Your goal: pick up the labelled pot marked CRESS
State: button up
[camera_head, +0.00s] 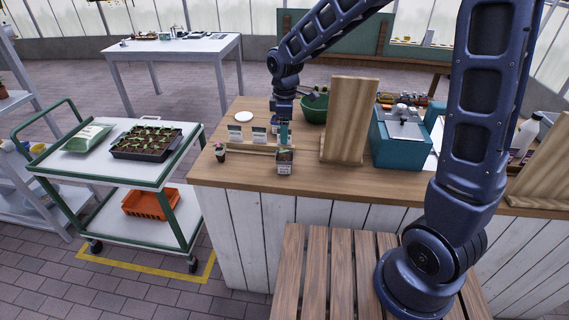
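A small pot (285,169) with a pale label and a green seedling stands near the front edge of the wooden worktop. The writing on its label is too small to read, so I cannot tell whether it says CRESS. My gripper (285,144) points down directly over this pot, with its fingertips at or just above the plant. I cannot tell whether the fingers are apart or touch the pot.
Two label cards (235,132) stand behind a thin wooden strip (250,149) on the worktop (215,173). An upright wooden board (348,120) stands close on the right, with a teal box (397,150) beyond. A green bowl (314,109) is behind. A trolley (75,168) holds a seedling tray (146,143).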

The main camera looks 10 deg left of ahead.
aim_at(284, 163)
notch_tip(284, 163, down, 15)
jog(key=shift+f, duration=0.1)
dwell(0.7)
jog(key=shift+a, duration=0.1)
jog(key=c, duration=1.4)
